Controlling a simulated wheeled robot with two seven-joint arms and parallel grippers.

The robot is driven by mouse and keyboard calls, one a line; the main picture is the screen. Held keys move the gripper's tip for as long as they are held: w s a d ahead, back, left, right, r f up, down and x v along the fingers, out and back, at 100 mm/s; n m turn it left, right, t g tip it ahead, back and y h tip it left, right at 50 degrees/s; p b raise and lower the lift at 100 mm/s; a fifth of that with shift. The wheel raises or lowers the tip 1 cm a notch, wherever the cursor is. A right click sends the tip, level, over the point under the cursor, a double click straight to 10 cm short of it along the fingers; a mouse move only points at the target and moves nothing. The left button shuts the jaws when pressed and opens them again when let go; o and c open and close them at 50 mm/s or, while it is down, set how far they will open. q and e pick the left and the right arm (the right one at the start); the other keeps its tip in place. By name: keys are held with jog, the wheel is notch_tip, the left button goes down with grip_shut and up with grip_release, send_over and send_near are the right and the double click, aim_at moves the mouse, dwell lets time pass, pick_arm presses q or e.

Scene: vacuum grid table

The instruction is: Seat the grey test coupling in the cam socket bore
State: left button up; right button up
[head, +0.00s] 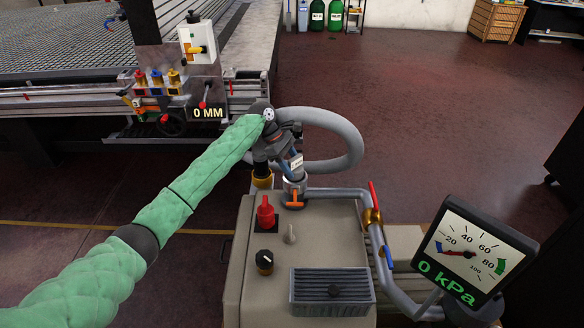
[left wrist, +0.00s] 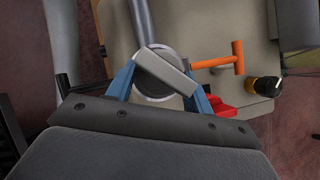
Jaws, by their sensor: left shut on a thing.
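My left gripper (head: 291,164) is above the front machine's cam socket (head: 294,188), a metal collar with an orange lever (head: 293,202). In the left wrist view its blue fingers (left wrist: 162,88) are shut on the grey test coupling (left wrist: 166,72), a pale block lying slanted between them. The round metal socket (left wrist: 152,94) shows right behind the coupling, with the orange lever (left wrist: 222,62) sticking out to the right. The bore is hidden by the coupling. I cannot tell whether the coupling touches or enters it. My right gripper is not in view.
A grey hose (head: 350,135) loops beside my gripper. The beige machine top (head: 320,235) carries a red knob (head: 265,212), a black dial (head: 264,262) and a dark vent (head: 332,291). A gauge (head: 462,255) at the right reads 0 kPa. The grid table (head: 70,45) stands behind.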

pick_arm(q)
jog(key=shift+f, duration=0.7)
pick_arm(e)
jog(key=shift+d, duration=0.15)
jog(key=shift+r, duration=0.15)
pick_arm(q)
jog(key=o, duration=1.2)
jog(key=shift+o, duration=0.2)
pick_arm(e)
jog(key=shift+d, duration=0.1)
pick_arm(q)
jog(key=shift+w+a+r, duration=0.1)
jog(key=shift+r, duration=0.15)
jog(key=v, duration=1.1)
jog(key=shift+a+r+b, duration=0.15)
jog(key=shift+r+b, duration=0.05)
jog(key=shift+b, duration=0.25)
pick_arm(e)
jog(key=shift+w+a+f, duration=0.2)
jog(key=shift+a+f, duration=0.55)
